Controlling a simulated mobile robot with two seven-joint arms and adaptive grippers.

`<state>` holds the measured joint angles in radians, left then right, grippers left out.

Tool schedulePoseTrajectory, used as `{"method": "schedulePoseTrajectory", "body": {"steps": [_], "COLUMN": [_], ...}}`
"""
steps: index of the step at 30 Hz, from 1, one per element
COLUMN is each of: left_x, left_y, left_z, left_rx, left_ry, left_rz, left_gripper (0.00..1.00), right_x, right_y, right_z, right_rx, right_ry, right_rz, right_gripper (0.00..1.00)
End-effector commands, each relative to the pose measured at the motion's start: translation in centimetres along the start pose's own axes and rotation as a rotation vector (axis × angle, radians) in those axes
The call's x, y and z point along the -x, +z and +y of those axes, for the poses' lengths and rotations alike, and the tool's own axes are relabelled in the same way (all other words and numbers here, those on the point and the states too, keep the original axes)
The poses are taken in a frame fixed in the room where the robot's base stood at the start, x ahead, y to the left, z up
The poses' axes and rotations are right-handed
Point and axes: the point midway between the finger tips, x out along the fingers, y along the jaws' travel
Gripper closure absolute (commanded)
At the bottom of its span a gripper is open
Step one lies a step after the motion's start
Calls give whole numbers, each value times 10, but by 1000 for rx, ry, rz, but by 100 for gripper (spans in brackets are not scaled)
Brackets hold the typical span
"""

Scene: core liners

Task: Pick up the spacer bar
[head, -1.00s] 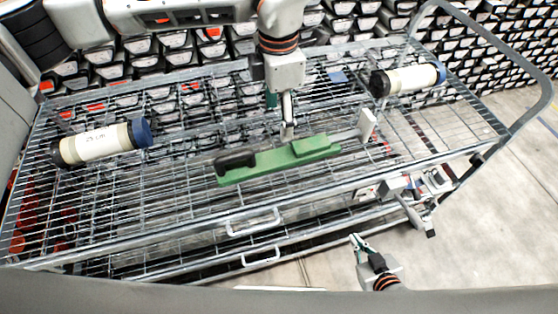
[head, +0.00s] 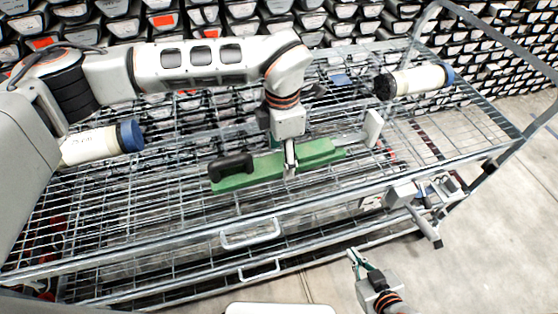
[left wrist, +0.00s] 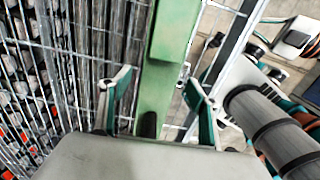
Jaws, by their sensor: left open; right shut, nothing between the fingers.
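The spacer bar is the long green bar (head: 258,170) with a black handle at its left end and a rod to a white end plate at its right. It lies across the wire top of the cart, and it also shows in the left wrist view (left wrist: 176,35). My left gripper (head: 290,168) is open over the bar's middle. In the left wrist view its fingers (left wrist: 153,95) stand on either side of the bar; I cannot tell if they touch it. My right gripper (head: 355,256) is shut and empty, in front of the cart, away from the bar.
A white cylinder with a blue end (head: 95,143) lies at the left of the wire cart top (head: 180,215), partly behind my left arm. Another such cylinder (head: 418,80) lies at the back right. Racks of boxes (head: 350,20) stand behind. A tubular handle rises at the right.

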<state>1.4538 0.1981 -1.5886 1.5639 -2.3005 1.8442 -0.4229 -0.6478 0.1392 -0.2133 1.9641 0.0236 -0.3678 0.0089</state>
Motion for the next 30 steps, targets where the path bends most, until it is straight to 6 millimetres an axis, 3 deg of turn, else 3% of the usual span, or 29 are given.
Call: {"method": "schedulePoseTrajectory", "body": {"steps": [3,11,12,18,19,30], "left_x": [-12,-15,-15,-15,-15,-10], "left_y": [0,0,0,0,0,0], "left_z": [0,1,0,0,0,1], "left_rx": [1,1,1,0,0,0], "left_ry": [-1,0,0,0,0,2], "left_rz": [0,0,0,0,0,-3], "left_gripper": [39,39,42,93,98,98], "right_x": [0,0,0,0,0,0], "right_y": [3,4,4,3,2,-1], "right_z": [0,0,0,0,1,1], "right_rx": [1,1,1,1,1,0], "right_ry": [0,0,0,0,1,1], "right_rz": [-5,-7,-7,-5,-4,1], "right_gripper": [100,100,100,100,100,100]}}
